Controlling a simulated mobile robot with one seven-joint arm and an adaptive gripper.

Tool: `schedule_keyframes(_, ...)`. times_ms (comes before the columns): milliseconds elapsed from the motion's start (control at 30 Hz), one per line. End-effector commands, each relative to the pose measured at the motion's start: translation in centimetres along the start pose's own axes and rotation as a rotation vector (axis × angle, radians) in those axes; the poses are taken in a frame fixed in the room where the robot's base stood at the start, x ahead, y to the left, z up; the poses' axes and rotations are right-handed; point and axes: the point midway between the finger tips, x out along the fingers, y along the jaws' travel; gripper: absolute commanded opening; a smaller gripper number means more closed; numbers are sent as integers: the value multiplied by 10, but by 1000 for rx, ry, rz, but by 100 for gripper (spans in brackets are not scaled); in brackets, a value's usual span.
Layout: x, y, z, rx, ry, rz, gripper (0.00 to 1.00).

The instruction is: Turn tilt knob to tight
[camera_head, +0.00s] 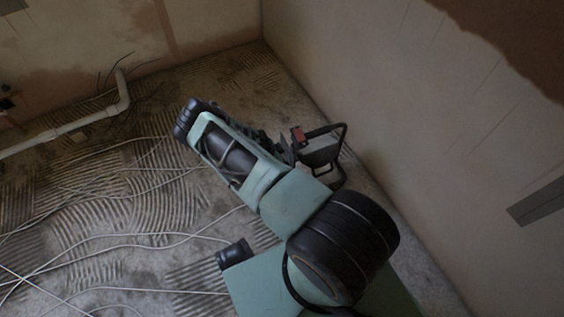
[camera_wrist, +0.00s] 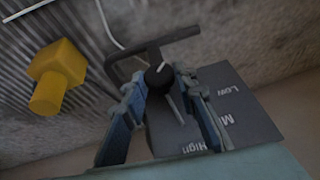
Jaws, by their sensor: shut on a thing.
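In the wrist view, the dark tilt knob (camera_wrist: 160,79) sits at the black bracket, between my gripper's (camera_wrist: 163,84) blue-grey fingertips. My gripper is shut on the knob. The grey lamp body (camera_wrist: 225,98) lies behind and to the right of the fingers, with the words Low and High readable and a third partly covered. The black bracket (camera_wrist: 170,42) bends over above the knob. In the head view, the lamp (camera_head: 318,152) stands on the floor near the right wall, just right of my arm. My fingertips and the knob are hidden or too dark to make out there.
A yellow block (camera_wrist: 58,70) with a round stub shows left of my fingers in the wrist view. White cables (camera_head: 130,236) cross the ridged floor at left. A pale pipe (camera_head: 80,122) runs along the back left. The right wall (camera_head: 400,120) is close to the lamp.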

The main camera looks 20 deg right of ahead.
Motion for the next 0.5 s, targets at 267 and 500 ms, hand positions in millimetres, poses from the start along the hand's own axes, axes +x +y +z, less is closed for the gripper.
schedule_keyframes(267, -4, 5, -3, 71, -3, -145, 2)
schedule_keyframes(500, -2, 8, -2, 124, -3, -276, 2)
